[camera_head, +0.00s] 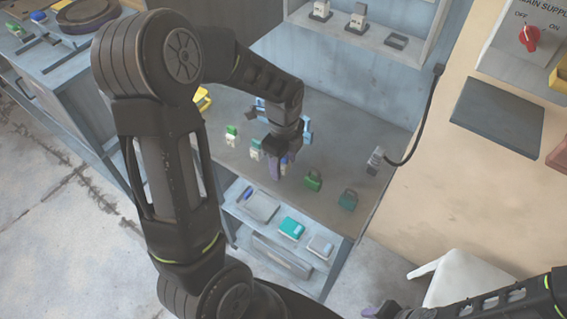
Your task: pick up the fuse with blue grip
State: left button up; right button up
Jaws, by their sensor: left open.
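Several small fuses with white bodies stand in a row on the brown bench top. One has a green grip (232,131) and one a teal grip (256,145). The fuse with blue grip (285,160) is mostly hidden behind my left gripper (275,166), so only a small part of it shows. My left gripper is open and points down over the bench at this fuse. I cannot tell whether its fingers are around the fuse or just beside it. My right gripper (379,309) shows only as a fingertip at the bottom edge.
A lower shelf (236,212) holds notebooks. A cable with a grey plug (376,158) lies at the right. A white stool (465,279) stands lower right.

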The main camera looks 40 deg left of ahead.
pick_arm(q)
grip_shut()
dwell(0.6)
